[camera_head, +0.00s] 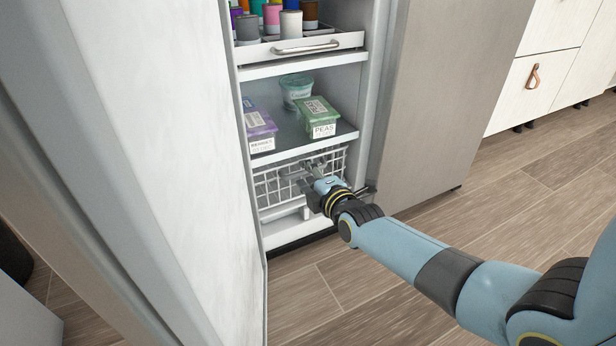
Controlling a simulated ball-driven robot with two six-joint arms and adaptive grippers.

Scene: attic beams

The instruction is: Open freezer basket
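The white wire freezer basket (268,186) sits low in the open freezer, below a shelf of food boxes. It appears pushed in, level with the cabinet front. My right gripper (303,173) is at the front of the basket, right of its middle, reaching in from the right. Its fingers overlap the basket's wires in the picture. Whether they are shut on the basket's front, and whether they touch it, is too small to tell. My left gripper is not in view.
A shelf above holds a purple berries box (259,126), a green peas box (317,117) and a tub (296,90). A drawer (305,48) with several colourful containers is higher. The open white door (165,140) fills the left. Wooden floor (400,300) is clear in front.

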